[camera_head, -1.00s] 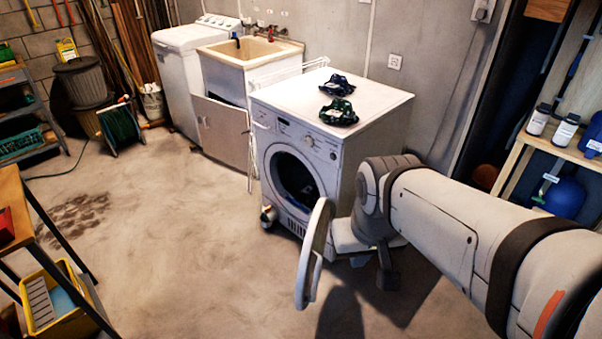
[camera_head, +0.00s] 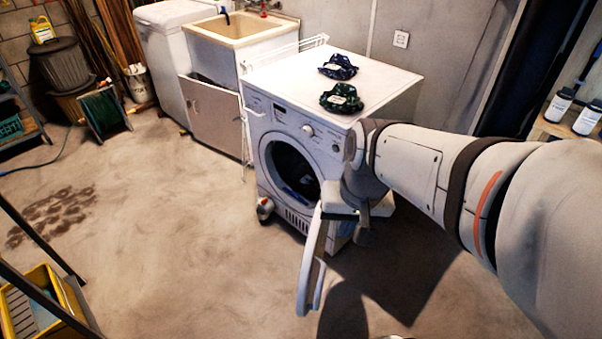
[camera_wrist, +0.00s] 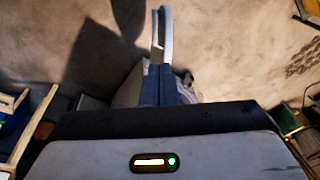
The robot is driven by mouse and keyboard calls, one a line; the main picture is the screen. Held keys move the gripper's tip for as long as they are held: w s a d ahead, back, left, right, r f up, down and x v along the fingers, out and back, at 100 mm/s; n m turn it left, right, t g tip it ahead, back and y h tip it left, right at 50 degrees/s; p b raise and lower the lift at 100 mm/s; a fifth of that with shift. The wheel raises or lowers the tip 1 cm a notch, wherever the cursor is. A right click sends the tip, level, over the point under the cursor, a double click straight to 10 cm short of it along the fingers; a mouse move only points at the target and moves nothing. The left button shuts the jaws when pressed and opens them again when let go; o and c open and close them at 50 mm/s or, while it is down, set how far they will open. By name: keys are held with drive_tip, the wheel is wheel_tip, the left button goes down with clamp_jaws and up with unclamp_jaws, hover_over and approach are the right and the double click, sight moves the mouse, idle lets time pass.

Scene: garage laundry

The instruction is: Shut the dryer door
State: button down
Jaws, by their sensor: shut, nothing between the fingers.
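The white dryer (camera_head: 345,105) stands against the back wall with its round door (camera_head: 311,265) swung wide open toward me, seen nearly edge-on. The dark drum opening (camera_head: 291,168) shows some bluish cloth inside. My gripper (camera_head: 345,213) is shut and empty, at the right side of the door's upper part. In the wrist view, the door's pale curved edge (camera_wrist: 163,35) rises just beyond my shut fingers (camera_wrist: 160,82). I cannot tell whether the fingers touch the door. My arm covers the dryer's right front.
Two dark patterned cloth items (camera_head: 341,98) lie on the dryer top. A utility sink (camera_head: 240,50) with a cabinet stands to the left. The floor (camera_head: 180,235) left of the door is clear. Shelves with bottles (camera_head: 559,105) are at right.

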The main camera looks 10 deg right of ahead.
drive_tip(key=w+d+f+m+g+y+b, duration=0.1)
drive_tip(key=w+d+f+m+y+b, duration=0.1)
drive_tip(key=f+m+b, duration=0.45)
drive_tip(key=w+d+f+m+y+b, duration=0.1)
drive_tip(key=w+f+m+y+b, duration=0.15)
drive_tip(key=f, duration=0.65)
drive_tip(key=m+t+y+b, duration=0.3)
drive_tip(key=m+b, duration=0.5)
drive_tip(key=m, duration=0.4)
approach(313, 261)
drive_tip(key=s+d+r, duration=0.3)
drive_tip(key=d, duration=0.3)
drive_tip(key=b+x, duration=0.3)
drive_tip(key=x, duration=0.7)
drive_tip(key=shift+s+f+b, duration=0.1)
drive_tip(key=shift+f+b, duration=0.1)
drive_tip(key=shift+b, duration=0.2)
drive_tip(key=shift+w+a+r, duration=0.1)
drive_tip(key=shift+w+a, duration=0.15)
drive_tip(key=shift+a, duration=0.3)
drive_tip(key=shift+w+a+r, duration=0.1)
drive_tip(key=shift+w+a, duration=0.15)
drive_tip(key=shift+a, duration=0.3)
drive_tip(key=shift+w+a+r+b, duration=0.1)
drive_tip(key=shift+w+a+b, duration=0.25)
drive_tip(key=shift+a, duration=0.35)
drive_tip(key=shift+w, duration=0.1)
